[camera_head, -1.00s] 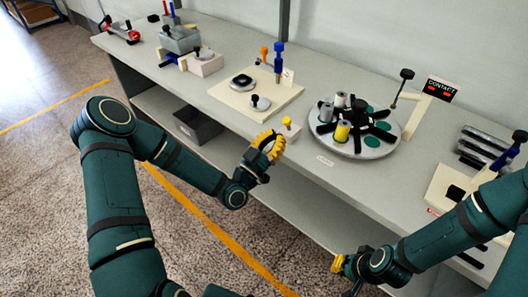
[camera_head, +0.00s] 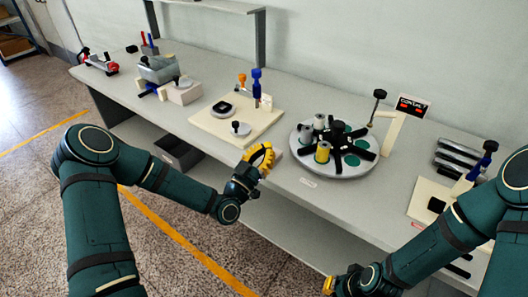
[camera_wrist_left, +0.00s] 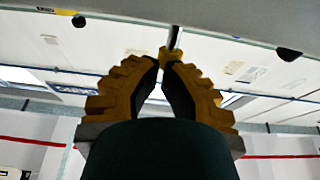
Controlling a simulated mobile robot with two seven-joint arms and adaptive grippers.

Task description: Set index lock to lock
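The index lock seems to be the small cream block (camera_head: 278,154) at the bench's front edge, left of the round turntable (camera_head: 301,160). My left gripper (camera_head: 264,150) is right against it in the head view and hides its yellow knob. In the left wrist view the fingers lean together, their tips almost meeting (camera_wrist_left: 160,66). A small yellow piece (camera_wrist_left: 172,53), seemingly the knob, shows just at the tips; I cannot tell if they touch it. My right gripper (camera_head: 329,285) is at the bottom, low in front of the bench and mostly hidden by its arm.
The turntable carries grey and yellow spools and a black spider. A cream plate (camera_head: 208,126) with black and blue fittings lies left of the lock. A post with a contact sign (camera_head: 412,106) stands behind the turntable. Dark bars (camera_head: 462,158) lie at right.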

